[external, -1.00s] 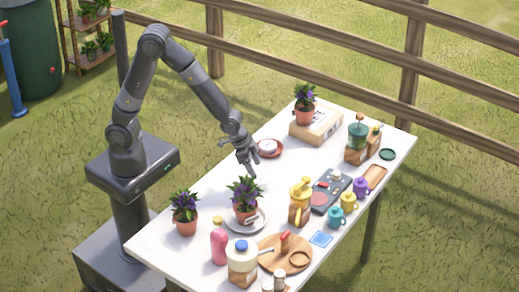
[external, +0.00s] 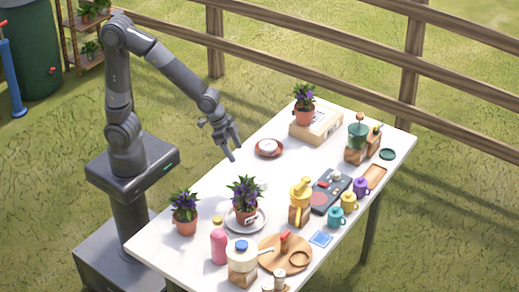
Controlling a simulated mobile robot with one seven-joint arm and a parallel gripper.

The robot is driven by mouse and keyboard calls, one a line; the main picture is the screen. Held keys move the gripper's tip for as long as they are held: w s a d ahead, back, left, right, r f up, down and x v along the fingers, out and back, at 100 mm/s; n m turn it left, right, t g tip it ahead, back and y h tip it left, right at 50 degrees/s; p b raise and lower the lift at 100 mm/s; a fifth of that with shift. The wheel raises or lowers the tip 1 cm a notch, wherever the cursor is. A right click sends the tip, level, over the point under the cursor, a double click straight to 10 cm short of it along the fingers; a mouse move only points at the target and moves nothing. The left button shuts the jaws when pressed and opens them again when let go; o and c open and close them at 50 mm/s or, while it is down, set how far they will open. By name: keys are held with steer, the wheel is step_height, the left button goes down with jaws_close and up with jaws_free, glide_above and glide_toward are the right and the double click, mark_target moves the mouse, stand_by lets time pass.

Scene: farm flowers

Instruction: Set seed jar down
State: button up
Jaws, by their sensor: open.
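My gripper (external: 232,151) is open and empty, above the left edge of the white table, left of the red saucer. No label shows which container is the seed jar. A squat jar with brown contents, a pale lid and a blue knob (external: 242,264) stands upright at the table's near end, well away from my gripper. A small white item (external: 262,186), too small to identify, is partly hidden behind the potted plant on the plate.
A purple-flowered pot (external: 246,216) sits on a white plate; another pot (external: 186,222) stands left of it. The table's (external: 225,181) left middle is clear.

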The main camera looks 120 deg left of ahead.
steer(key=s+d+r+m, duration=0.2)
steer(key=s+d+r, duration=0.4)
steer(key=s+d, duration=0.1)
steer(key=s+d+r+m+t+h, duration=0.1)
steer(key=s+d+r+m, duration=0.1)
steer(key=s+d+r, duration=0.4)
steer(key=s+d, duration=0.2)
steer(key=s, duration=0.2)
steer(key=shift+d+r+h, duration=0.2)
steer(key=shift+d+h, duration=0.1)
stand_by(0.3)
